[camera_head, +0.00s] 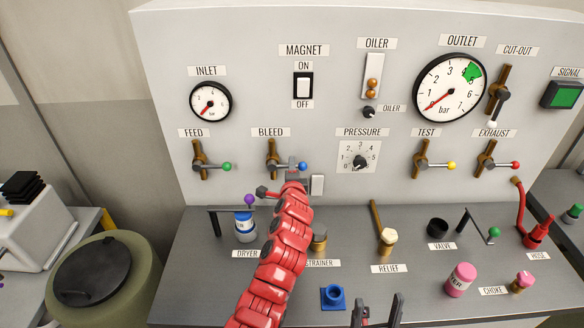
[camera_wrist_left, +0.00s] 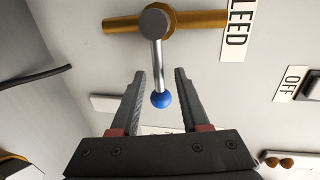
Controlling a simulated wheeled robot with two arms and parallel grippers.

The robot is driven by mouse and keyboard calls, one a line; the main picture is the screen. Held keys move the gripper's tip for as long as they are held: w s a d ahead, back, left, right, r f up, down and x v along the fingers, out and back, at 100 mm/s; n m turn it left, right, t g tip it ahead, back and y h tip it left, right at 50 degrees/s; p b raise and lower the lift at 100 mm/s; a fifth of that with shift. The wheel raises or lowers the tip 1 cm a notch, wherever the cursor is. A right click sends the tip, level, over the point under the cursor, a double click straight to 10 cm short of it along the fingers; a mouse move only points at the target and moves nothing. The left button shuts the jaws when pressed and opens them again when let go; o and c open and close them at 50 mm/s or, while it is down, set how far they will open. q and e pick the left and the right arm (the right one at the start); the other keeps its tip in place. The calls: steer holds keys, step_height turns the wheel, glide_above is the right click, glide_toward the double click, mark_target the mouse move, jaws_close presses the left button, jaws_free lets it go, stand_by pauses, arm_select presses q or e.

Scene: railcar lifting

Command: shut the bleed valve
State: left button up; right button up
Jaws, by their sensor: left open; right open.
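The bleed valve (camera_head: 272,158) is on the panel under the BLEED label. Its brass pipe runs upright, and its lever with a blue knob (camera_head: 302,166) points right, crosswise to the pipe. In the left wrist view, the lever and blue knob (camera_wrist_left: 161,99) lie between the two fingers of my left gripper (camera_wrist_left: 160,74), with a gap on each side. My left gripper (camera_head: 291,176) is open at the valve in the head view, mostly hidden by its red arm. My right gripper (camera_head: 377,312) is open and empty at the bottom edge, low over the bench.
The feed valve (camera_head: 198,160) with a green knob is left of the bleed valve. The magnet switch (camera_head: 303,85) is above, and the pressure knob (camera_head: 359,162) to the right. The dryer (camera_head: 244,228) and relief fitting (camera_head: 388,238) stand on the bench below.

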arm_select(q)
steer(key=s+r+b, duration=0.3)
steer(key=s+b, duration=0.1)
steer(key=s, duration=1.1)
steer(key=shift+a+b, duration=0.25)
steer(key=shift+b, duration=0.1)
